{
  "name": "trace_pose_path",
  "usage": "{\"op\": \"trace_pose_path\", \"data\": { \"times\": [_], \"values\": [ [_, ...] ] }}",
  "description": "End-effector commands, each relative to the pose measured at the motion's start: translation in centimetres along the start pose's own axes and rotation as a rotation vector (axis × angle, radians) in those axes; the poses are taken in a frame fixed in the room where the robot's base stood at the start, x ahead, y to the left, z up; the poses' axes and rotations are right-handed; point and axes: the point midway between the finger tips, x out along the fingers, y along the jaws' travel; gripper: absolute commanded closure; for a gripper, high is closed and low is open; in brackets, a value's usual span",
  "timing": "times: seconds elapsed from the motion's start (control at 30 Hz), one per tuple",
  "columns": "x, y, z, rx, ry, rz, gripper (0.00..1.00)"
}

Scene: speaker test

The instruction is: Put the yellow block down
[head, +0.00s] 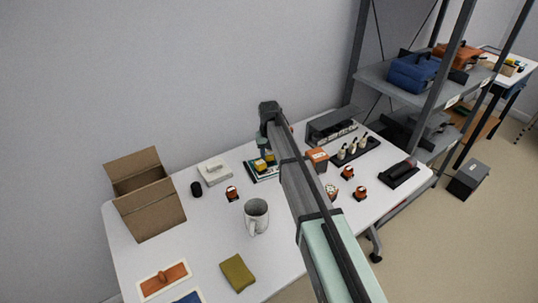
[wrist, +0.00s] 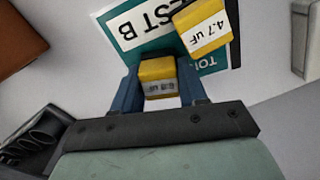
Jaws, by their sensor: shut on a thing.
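My gripper (wrist: 160,88) has blue fingers closed on the sides of a yellow block (wrist: 157,70) with a white label, too small to read surely. A second yellow block (wrist: 203,28), labelled "4.7 uF", lies on a green and white sheet (wrist: 125,32) marked "TEST B", to the right of the held block in the wrist view. The held block is over or beside the sheet's edge; I cannot tell whether it touches anything. In the head view my gripper (head: 265,151) is above the back of the table, with the sheet (head: 254,177) below, and is partly hidden by my arm.
The white table (head: 205,240) holds an open cardboard box (head: 150,210), a grey mug (head: 256,214), a white device (head: 214,171), and an orange-topped box (head: 317,160). A black tray with several bottles (head: 355,149) stands to the right.

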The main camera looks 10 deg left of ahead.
Motion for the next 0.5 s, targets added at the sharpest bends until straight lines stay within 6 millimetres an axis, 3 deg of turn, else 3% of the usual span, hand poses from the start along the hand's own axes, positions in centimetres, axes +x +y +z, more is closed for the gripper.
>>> {"op": "trace_pose_path", "data": {
  "times": [0.07, 0.1, 0.33, 0.5],
  "values": [
    [0.24, 0.00, 0.00, 0.000, 0.000, 0.000, 0.87],
    [0.19, 0.00, 0.00, 0.000, 0.000, 0.000, 0.54],
    [0.17, 0.00, 0.00, 0.000, 0.000, 0.000, 0.32],
    [0.16, 0.00, 0.00, 0.000, 0.000, 0.000, 0.32]
  ]
}}
